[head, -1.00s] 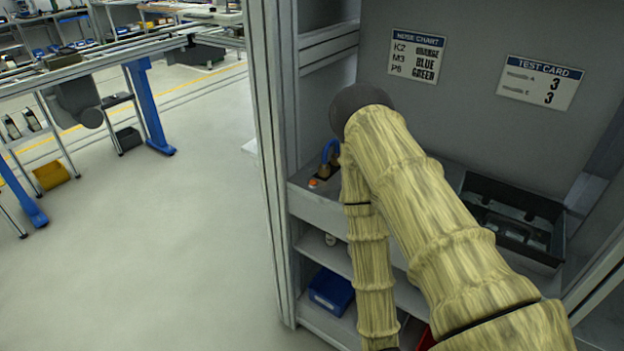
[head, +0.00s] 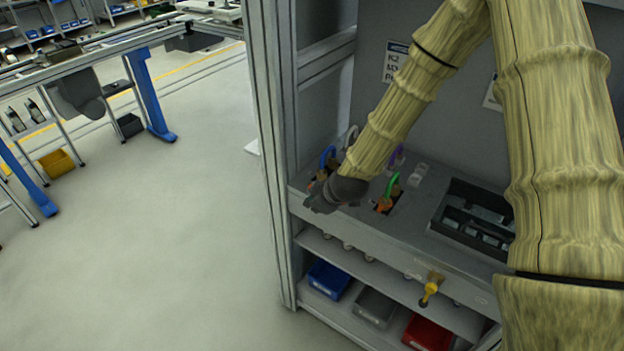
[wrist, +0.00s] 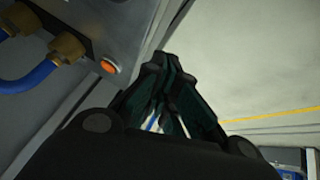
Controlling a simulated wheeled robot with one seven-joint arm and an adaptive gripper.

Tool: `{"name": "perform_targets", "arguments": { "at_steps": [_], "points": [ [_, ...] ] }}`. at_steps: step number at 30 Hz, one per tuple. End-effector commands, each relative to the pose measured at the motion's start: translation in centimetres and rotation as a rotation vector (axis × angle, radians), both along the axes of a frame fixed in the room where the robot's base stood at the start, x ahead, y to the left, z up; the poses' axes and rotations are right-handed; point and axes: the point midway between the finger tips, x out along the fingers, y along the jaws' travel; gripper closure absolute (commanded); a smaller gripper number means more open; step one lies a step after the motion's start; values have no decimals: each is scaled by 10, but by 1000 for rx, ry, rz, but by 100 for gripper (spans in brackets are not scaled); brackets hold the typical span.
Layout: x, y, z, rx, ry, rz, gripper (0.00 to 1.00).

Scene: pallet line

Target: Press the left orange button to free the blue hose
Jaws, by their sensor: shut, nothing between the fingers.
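My gripper (head: 320,203) is at the left front edge of the panel, its fingers together with nothing held. In the wrist view my gripper (wrist: 162,66) has its tips over the panel's edge, with floor behind them. A round orange button (wrist: 108,67) lies on the panel to the left of the fingertips, apart from them. The blue hose (wrist: 35,77) arches into a brass fitting (wrist: 67,47) beside that button. In the head view the blue hose (head: 328,156) stands just behind my gripper, which largely hides its button and fitting.
A green hose (head: 392,183) and a purple hose (head: 397,157) stand to the right on the panel. A black tray (head: 455,232) is farther right. Below are a yellow valve (head: 430,290) and blue (head: 328,280), grey (head: 374,306) and red (head: 428,333) bins. A frame post (head: 265,170) stands at left.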

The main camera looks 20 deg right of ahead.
Motion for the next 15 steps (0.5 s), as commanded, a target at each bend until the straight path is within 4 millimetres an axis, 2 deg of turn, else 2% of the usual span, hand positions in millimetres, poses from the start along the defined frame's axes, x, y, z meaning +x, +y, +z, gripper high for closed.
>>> {"name": "perform_targets", "arguments": {
  "at_steps": [1, 6, 10, 15],
  "points": [
    [15, -2, 23, -9, -35, 22, 100],
    [50, -5, 78, -52, -131, 110, 100],
    [67, -7, 108, -79, -183, 157, 100],
    [78, -9, 127, -97, -218, 187, 100]
  ]
}}
